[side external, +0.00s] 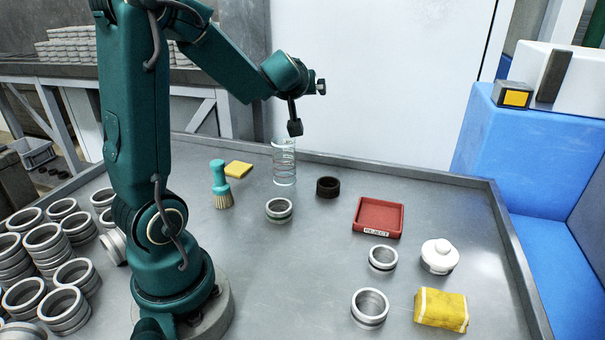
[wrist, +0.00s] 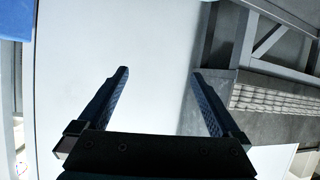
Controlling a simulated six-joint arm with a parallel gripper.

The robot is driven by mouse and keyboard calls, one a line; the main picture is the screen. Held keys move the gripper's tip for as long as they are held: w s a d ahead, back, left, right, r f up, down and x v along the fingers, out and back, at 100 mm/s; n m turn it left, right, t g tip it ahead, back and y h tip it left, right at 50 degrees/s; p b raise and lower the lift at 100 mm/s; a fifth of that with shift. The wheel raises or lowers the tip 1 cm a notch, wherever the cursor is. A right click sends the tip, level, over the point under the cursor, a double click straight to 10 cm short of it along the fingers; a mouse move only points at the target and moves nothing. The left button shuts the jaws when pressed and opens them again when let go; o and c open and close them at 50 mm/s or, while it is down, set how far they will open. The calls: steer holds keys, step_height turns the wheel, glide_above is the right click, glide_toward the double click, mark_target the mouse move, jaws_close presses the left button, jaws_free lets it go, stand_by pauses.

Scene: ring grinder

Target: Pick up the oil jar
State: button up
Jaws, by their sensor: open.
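A white lidded jar (side external: 439,258) with a round knob stands upright at the right of the table in the side view; I take it to be the oil jar. My gripper (wrist: 160,72) is open and empty in the wrist view, its two dark fingers spread apart against a pale wall. In the side view my gripper (side external: 319,87) is high above the back of the table, well up and to the left of the jar. Its fingers are small and partly hidden there. The jar does not show in the wrist view.
Near the jar are a yellow cloth pack (side external: 441,310), metal rings (side external: 369,307) and a red reject tray (side external: 379,217). A clear coiled cylinder (side external: 284,165), a dark ring (side external: 328,187), a brush (side external: 221,185) and a yellow pad (side external: 239,170) stand farther left. Stacked rings (side external: 45,245) crowd the left.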

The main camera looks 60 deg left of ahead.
mark_target(284, 151)
steer(key=s+a+f+n+g+y, duration=0.1)
steer(key=s+a+f+g+y, duration=0.1)
steer(key=s+a, duration=0.15)
steer(key=shift+h, duration=0.3)
steer(key=f, duration=1.3)
steer(key=shift+w+f, duration=0.1)
steer(key=shift+w, duration=0.25)
steer(key=shift+x, duration=2.55)
steer(key=c, duration=1.4)
